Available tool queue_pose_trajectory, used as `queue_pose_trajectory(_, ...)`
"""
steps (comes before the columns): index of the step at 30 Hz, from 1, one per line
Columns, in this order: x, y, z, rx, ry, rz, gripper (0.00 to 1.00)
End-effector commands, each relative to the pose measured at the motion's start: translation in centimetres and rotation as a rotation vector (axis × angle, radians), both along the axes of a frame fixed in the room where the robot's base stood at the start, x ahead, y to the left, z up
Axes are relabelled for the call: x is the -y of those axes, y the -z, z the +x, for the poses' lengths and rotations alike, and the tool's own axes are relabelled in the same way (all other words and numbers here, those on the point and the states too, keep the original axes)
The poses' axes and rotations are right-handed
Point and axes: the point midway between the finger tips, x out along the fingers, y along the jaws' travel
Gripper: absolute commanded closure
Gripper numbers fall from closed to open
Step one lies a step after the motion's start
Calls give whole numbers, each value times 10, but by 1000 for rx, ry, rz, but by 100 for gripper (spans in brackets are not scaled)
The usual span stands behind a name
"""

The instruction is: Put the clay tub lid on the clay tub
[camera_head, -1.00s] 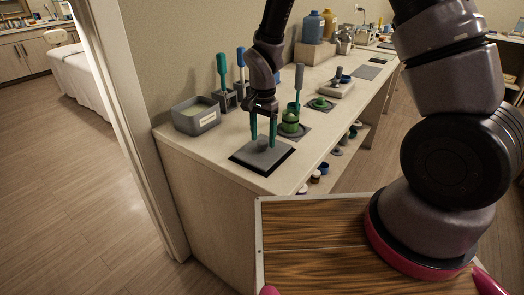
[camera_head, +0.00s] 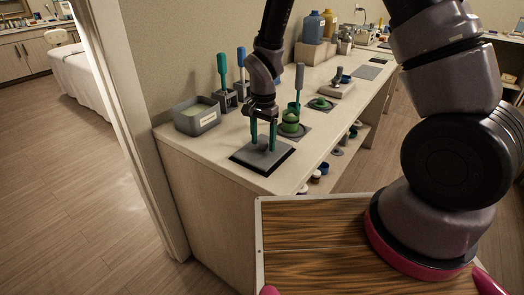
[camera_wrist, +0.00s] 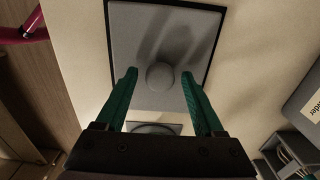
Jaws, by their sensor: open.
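The clay tub lid (camera_head: 262,159) is a flat grey square with a round knob, lying on a black-edged mat at the near end of the counter. In the wrist view the lid (camera_wrist: 205,22) fills the upper middle. My gripper (camera_head: 263,147) is above the lid, pointing down, with its green fingers open. In the wrist view my gripper (camera_wrist: 159,74) has one finger on each side of the knob, with gaps between. The clay tub (camera_head: 197,121) is an open grey box with a white label and pale contents, left of the lid. Part of it shows in the wrist view (camera_wrist: 304,106).
A green tub (camera_head: 290,122) stands just right of my gripper. Green- and blue-handled tools (camera_head: 222,70) stand in holders behind the clay tub. Larger containers (camera_head: 312,27) are farther back. Bare counter lies between the tub and the lid's mat.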

Motion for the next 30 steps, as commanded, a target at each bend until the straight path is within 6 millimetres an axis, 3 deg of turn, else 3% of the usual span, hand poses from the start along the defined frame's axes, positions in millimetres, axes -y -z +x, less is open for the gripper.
queue_pose_trajectory(5, 0, 0, 0, 0, -2, 0, 30)
queue_pose_trajectory(9, 0, 0, 0, 0, -1, 0, 80)
queue_pose_trajectory(11, 0, 0, 0, 0, -1, 0, 100)
queue_pose_trajectory(30, 0, -5, 0, 1, -1, -1, 100)
